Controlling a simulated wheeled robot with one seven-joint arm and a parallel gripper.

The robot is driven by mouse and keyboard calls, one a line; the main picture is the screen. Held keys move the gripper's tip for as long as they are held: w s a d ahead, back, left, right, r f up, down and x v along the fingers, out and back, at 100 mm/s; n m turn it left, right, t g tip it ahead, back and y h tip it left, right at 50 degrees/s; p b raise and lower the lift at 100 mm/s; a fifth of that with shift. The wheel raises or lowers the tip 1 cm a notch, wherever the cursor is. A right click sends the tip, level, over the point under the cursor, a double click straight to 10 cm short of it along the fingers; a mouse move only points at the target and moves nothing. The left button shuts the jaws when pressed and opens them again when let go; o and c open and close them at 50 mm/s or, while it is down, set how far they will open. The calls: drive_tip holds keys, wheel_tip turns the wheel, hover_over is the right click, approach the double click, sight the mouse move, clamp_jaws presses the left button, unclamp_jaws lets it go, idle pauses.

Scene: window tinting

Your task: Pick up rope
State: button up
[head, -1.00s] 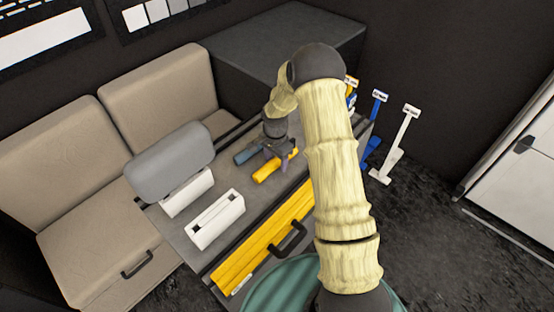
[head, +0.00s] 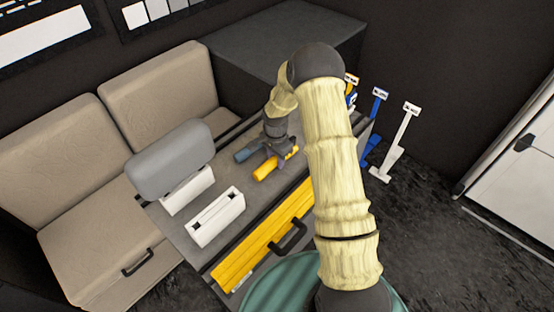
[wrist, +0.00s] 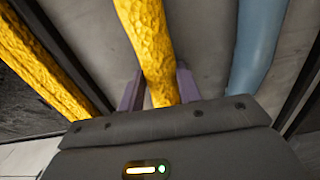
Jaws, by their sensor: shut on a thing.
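The rope (head: 265,170) is a thick yellow bumpy length on the grey table top. In the head view it shows on both sides of my gripper (head: 282,154). In the wrist view the rope (wrist: 147,45) runs from the top edge down between my two purple fingers (wrist: 160,92), which are shut on it. The end nearest the wrist camera is hidden behind the gripper body. I cannot tell whether the rope still touches the table.
A blue-grey roll (head: 247,154) lies just beside the rope, also in the wrist view (wrist: 258,45). Two white boxes (head: 216,217) and a grey rounded pad (head: 170,160) are nearer the left. A yellow panel (head: 255,245) lines the table front. Handled tools (head: 405,135) stand at the right.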

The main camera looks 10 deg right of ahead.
sight(276, 157)
wheel_tip(276, 157, up, 10)
drive_tip(key=shift+b, duration=1.15)
